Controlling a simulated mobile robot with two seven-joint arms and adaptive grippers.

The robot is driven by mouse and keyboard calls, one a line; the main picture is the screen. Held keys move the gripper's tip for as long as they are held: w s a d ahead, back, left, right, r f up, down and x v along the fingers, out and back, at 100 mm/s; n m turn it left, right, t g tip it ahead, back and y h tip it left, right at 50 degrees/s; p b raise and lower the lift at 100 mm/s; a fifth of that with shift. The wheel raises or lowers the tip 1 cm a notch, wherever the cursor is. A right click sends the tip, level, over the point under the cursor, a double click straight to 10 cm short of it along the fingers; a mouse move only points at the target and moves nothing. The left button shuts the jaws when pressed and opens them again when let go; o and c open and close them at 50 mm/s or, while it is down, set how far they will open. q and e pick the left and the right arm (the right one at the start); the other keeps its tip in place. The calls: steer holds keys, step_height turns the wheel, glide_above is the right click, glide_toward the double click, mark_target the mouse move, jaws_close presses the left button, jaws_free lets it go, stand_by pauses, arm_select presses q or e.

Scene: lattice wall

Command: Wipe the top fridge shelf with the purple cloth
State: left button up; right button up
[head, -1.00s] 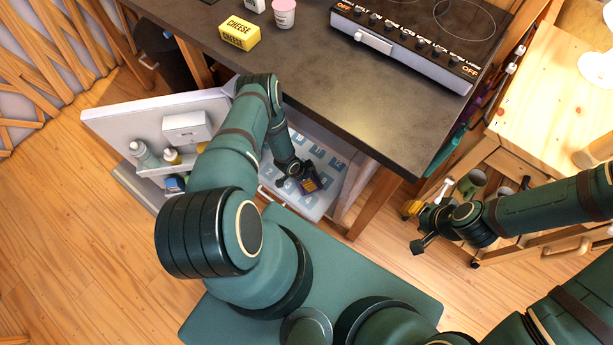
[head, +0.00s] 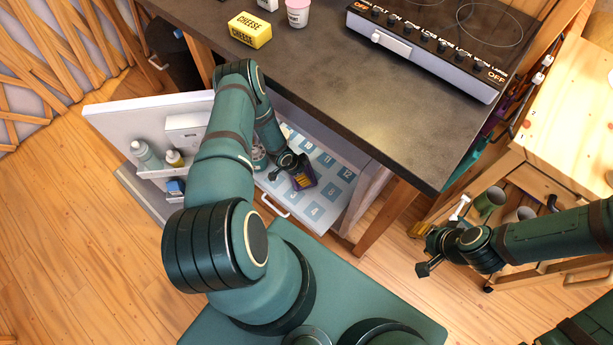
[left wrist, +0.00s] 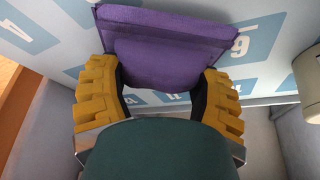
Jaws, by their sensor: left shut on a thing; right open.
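The top fridge shelf (head: 333,205) is a pale surface with blue numbered squares, inside the open fridge under the counter. My left gripper (head: 299,180) reaches over the shelf and is shut on the purple cloth (head: 308,174). In the left wrist view the purple cloth (left wrist: 178,50) is a thick flat pad between the yellow fingers, lying against or just over the numbered surface; I cannot tell if it touches. My arm hides the shelf's left part. My right gripper (head: 430,254) is open and empty, away to the right, beside the wooden cart.
The open fridge door (head: 110,115) stands at the left, with bottles (head: 147,154) on its rack. The dark counter (head: 320,90) overhangs the shelf and carries a cheese pack (head: 250,30), a pink cup (head: 298,12) and a stove (head: 430,45). A wooden cart (head: 545,165) is at right.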

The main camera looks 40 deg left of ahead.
arm_select(q)
steer(key=shift+a+f+b, duration=0.2)
steer(key=shift+a+b, duration=0.55)
steer(key=shift+a, duration=1.3)
step_height(320, 180, up, 6)
steer(key=p, duration=0.4)
steer(key=shift+f, duration=0.1)
steer(key=shift+r+p, duration=0.9)
steer(key=shift+r, duration=0.7)
